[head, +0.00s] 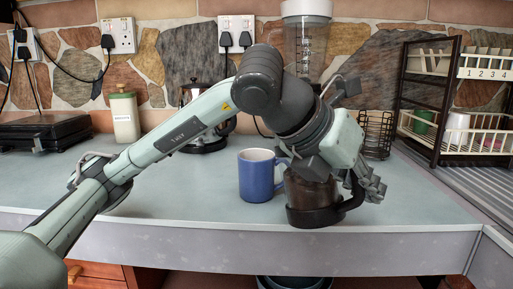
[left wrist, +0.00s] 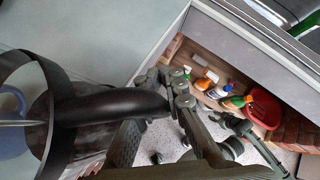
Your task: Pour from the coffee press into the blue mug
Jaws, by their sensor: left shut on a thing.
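The blue mug (head: 257,178) stands upright on the counter, with its handle toward the right. The coffee press (head: 312,196), dark with a black base band, is upright just right of the mug, near the counter's front edge. My left gripper (head: 364,190) is shut on the press's black handle, on its right side. My arm hides the top of the press, and I cannot tell whether its base touches the counter. In the left wrist view the press's handle (left wrist: 112,106) runs to the fingers, and part of the blue mug (left wrist: 12,135) shows through the press.
A blender (head: 306,45) stands at the back. A dish rack (head: 450,135) is at the right. A black scale-like appliance (head: 43,133) is at the left.

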